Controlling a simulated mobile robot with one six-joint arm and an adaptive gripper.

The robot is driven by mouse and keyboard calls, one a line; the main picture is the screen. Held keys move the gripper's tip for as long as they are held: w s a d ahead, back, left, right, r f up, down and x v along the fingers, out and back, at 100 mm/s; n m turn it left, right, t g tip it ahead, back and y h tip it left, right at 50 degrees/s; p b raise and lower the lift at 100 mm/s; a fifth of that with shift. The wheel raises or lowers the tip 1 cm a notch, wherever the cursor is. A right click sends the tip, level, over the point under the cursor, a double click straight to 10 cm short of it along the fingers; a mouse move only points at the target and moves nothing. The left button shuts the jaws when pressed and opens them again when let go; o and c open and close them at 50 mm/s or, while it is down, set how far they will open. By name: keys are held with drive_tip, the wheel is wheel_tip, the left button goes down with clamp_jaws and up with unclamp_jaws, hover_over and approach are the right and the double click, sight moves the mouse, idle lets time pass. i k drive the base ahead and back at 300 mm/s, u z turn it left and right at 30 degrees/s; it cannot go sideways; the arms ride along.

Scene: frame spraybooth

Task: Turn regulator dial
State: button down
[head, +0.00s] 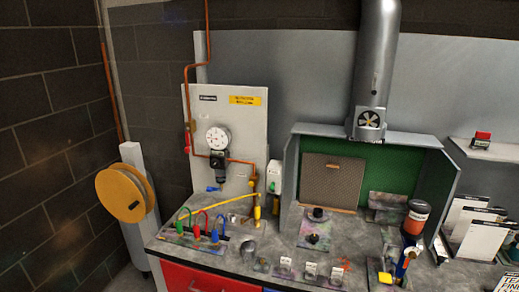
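The regulator (216,161) is mounted on the pale upright panel (255,125) at the left of the bench. A round white gauge (217,138) sits above it. A dark knob-like part hangs below the regulator body and looks like the dial (221,175); its markings are too small to read. Copper pipe runs to the regulator from the left and away to the right. My gripper is not in view.
The grey bench top (205,259) carries several coloured hooked tools (197,235), a yellow hose (232,209) and a metal cup (247,250). A spray booth (378,160) stands right of the panel. A yellow reel (125,192) is at the left wall. Space in front of the regulator looks clear.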

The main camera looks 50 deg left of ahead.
sight(215, 163)
drive_tip(key=u, duration=1.6)
drive_tip(key=k, duration=0.4)
drive_tip(key=u, duration=0.4)
drive_tip(key=i, duration=0.55)
drive_tip(key=u, duration=0.05)
